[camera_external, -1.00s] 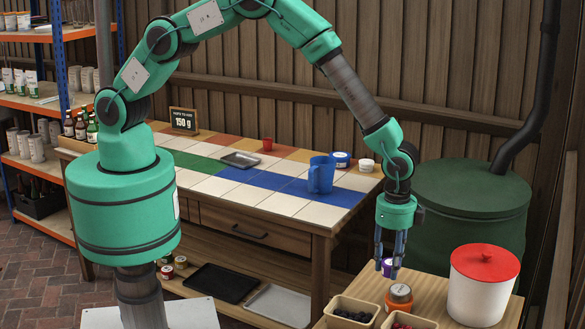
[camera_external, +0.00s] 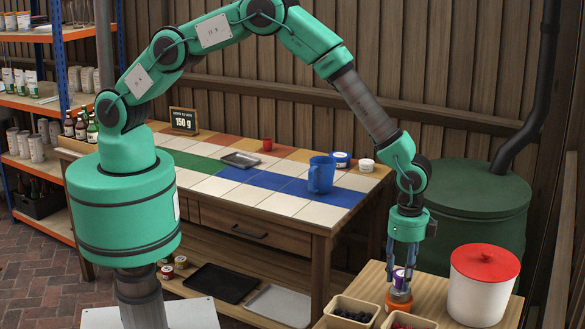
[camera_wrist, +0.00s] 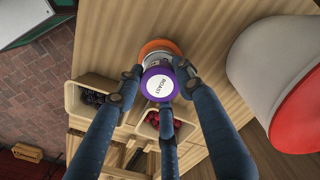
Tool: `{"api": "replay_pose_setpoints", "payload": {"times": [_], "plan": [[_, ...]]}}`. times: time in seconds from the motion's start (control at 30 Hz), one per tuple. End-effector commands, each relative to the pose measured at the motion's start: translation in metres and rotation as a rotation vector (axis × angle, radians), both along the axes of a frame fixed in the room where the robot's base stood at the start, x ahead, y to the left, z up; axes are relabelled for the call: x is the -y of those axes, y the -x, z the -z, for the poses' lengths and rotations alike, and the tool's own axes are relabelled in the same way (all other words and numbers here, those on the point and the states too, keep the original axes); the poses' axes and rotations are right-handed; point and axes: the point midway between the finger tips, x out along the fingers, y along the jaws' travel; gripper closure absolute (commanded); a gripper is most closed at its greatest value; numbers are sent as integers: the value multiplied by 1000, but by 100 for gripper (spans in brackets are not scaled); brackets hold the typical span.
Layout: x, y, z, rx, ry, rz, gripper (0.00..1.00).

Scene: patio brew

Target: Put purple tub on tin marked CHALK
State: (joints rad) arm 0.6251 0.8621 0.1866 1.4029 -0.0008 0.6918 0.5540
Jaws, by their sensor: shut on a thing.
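My gripper (camera_external: 399,280) is shut on the purple tub, at the right-hand wooden table. The purple tub (camera_wrist: 158,83) has a pale lid label that reads ROAST; in the external view the fingers partly hide it. An orange tin (camera_external: 398,301) stands right under or against the tub, and its orange rim shows behind the tub in the wrist view (camera_wrist: 160,47). I cannot tell whether tub and tin touch. The tin's label is hidden, and I cannot read CHALK anywhere.
A white canister with a red lid (camera_external: 481,285) stands close on the right. Boxes of dark berries (camera_external: 352,312) and red berries (camera_external: 403,322) are in front. A tiled bench (camera_external: 275,200) with a blue jug (camera_external: 320,175) is behind left.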

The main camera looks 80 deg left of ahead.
Motion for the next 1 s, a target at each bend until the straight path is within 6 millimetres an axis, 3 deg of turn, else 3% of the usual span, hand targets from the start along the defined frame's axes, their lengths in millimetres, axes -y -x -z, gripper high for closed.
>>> {"api": "replay_pose_setpoints", "payload": {"times": [0.1, 0.57, 0.6, 0.67, 1.0], "plan": [[0, 0, 9, 1, 1, 0, 89], [0, -1, 13, 1, 1, 0, 89], [0, -1, 13, 1, 1, 0, 55], [0, -1, 12, 1, 1, 0, 44], [0, -1, 12, 1, 1, 0, 44]]}}
